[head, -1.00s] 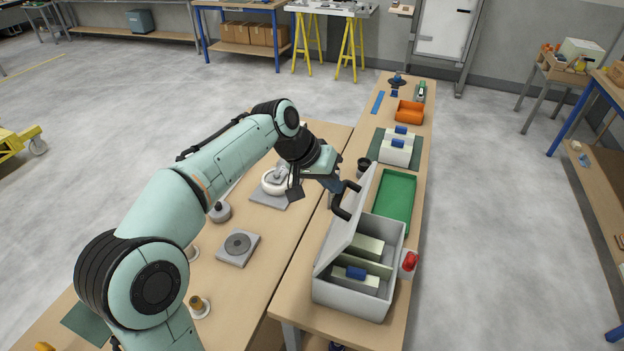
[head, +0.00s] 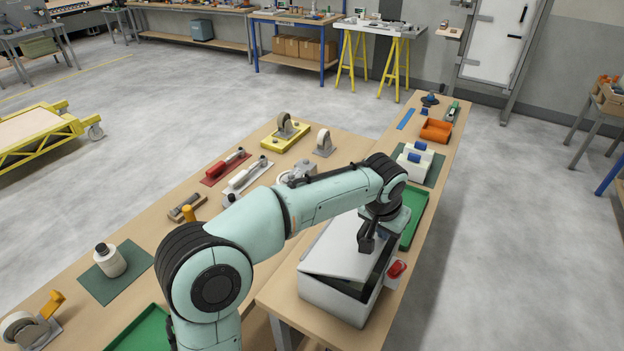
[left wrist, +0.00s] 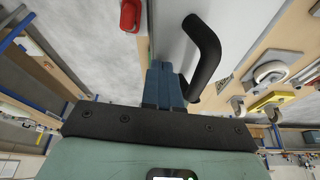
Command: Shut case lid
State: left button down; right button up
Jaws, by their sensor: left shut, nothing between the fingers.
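The grey case (head: 330,298) stands on the narrow bench. Its pale lid (head: 335,252) is lowered most of the way, slightly tilted, with a dark gap along the right side. The black lid handle (head: 366,238) is beside my left gripper (head: 381,232). In the left wrist view, my left gripper (left wrist: 166,78) has its blue fingers together, empty, over the lid (left wrist: 172,35) and next to the black handle (left wrist: 207,52). The fingers overlap the lid; whether they touch it I cannot tell. The case's inside is mostly hidden. My right gripper is not in view.
A red part (head: 397,268) sits at the case's right side. A green tray (head: 413,222), white blocks with blue tops (head: 415,160) and an orange bin (head: 435,130) stand farther along the bench. Open floor lies to the right.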

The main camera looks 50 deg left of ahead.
pick_arm(q)
jog(key=shift+d+f+b, duration=0.2)
jog(key=shift+f, duration=0.45)
jog(key=shift+d+f+b, duration=0.15)
jog(key=shift+d+f, duration=0.05)
jog(key=shift+f, duration=0.4)
jog(key=shift+w+d+f, duration=0.15)
jog(key=shift+d+f, duration=0.1)
jog(key=shift+f, duration=0.15)
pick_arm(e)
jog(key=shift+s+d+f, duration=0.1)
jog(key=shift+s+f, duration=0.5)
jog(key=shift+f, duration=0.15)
pick_arm(q)
jog(key=shift+w+d+f+b, duration=0.1)
jog(key=shift+d+f+b, duration=0.15)
jog(key=shift+f+b, duration=0.25)
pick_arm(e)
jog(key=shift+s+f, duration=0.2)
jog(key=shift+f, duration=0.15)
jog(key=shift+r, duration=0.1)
